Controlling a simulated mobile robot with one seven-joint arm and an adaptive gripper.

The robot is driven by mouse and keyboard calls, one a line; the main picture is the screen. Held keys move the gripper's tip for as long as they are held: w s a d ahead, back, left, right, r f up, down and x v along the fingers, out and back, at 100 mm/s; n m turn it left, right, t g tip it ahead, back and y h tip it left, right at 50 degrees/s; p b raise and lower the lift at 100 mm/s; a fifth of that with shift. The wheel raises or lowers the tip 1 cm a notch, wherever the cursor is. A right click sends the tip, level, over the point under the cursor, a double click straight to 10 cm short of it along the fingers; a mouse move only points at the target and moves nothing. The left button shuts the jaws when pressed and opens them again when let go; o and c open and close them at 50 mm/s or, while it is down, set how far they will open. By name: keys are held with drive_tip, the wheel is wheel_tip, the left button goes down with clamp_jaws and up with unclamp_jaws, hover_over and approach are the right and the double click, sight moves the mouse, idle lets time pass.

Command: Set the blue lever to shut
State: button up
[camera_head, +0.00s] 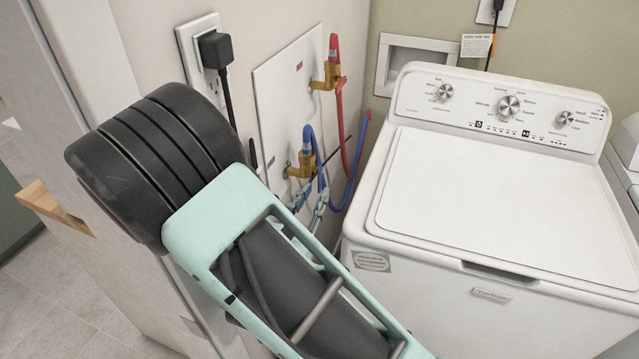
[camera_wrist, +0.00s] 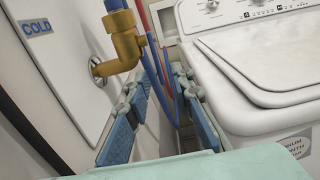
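The blue lever (camera_head: 308,138) points up from the lower brass valve (camera_head: 301,168) on the white wall panel. In the wrist view only the lower end of the blue lever (camera_wrist: 115,5) shows at the top edge, above the brass valve (camera_wrist: 126,45) beside a COLD label. My gripper (camera_wrist: 160,78) is open and empty, its two blue-padded fingers apart, below and to the right of the valve in that view. In the head view the fingers of my gripper (camera_head: 312,203) show just below the valve, partly hidden by my arm. I see no contact with the lever.
A red lever (camera_head: 333,45) stands on the upper brass valve (camera_head: 330,75). Red (camera_head: 355,140) and blue (camera_head: 347,190) hoses hang beside the valves. A white washing machine (camera_head: 500,200) stands close on the right. A black plug (camera_head: 215,50) and its cord are at the left.

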sight(319, 188)
drive_tip(key=shift+x, duration=2)
drive_tip(key=shift+c, duration=0.7)
clamp_jaws()
